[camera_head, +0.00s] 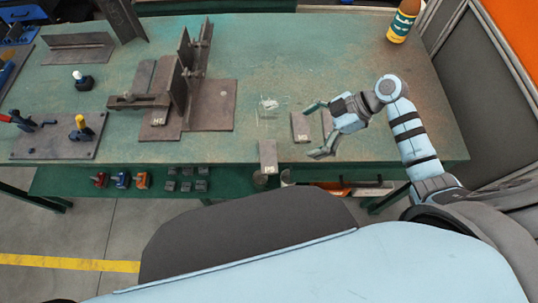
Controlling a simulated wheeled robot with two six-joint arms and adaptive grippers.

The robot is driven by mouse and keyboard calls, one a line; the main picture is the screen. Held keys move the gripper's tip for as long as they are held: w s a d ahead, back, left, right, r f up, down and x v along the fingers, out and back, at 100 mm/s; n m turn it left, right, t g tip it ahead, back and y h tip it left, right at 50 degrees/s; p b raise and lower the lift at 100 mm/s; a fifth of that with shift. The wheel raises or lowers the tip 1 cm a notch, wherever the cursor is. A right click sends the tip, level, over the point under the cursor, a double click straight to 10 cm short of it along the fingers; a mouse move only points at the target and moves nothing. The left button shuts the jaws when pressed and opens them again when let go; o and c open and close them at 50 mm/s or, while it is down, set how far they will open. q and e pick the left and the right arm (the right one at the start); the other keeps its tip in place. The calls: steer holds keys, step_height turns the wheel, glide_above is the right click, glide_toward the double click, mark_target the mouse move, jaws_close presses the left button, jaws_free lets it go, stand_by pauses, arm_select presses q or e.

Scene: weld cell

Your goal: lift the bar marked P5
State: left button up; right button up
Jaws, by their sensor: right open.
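My left gripper is not in view.
A bottle (403,20) stands at the far right. A plate with clamps (60,135) lies at left. The table's back middle is clear.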

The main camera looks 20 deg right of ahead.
mark_target(268, 156)
steer(key=x, duration=1.3)
steer(key=shift+s+a+f, duration=0.2)
steer(key=shift+a+f, duration=0.1)
steer(key=shift+f, duration=0.05)
steer(key=c, duration=1.3)
steer(key=shift+c, duration=1.2)
steer(key=shift+r, duration=0.2)
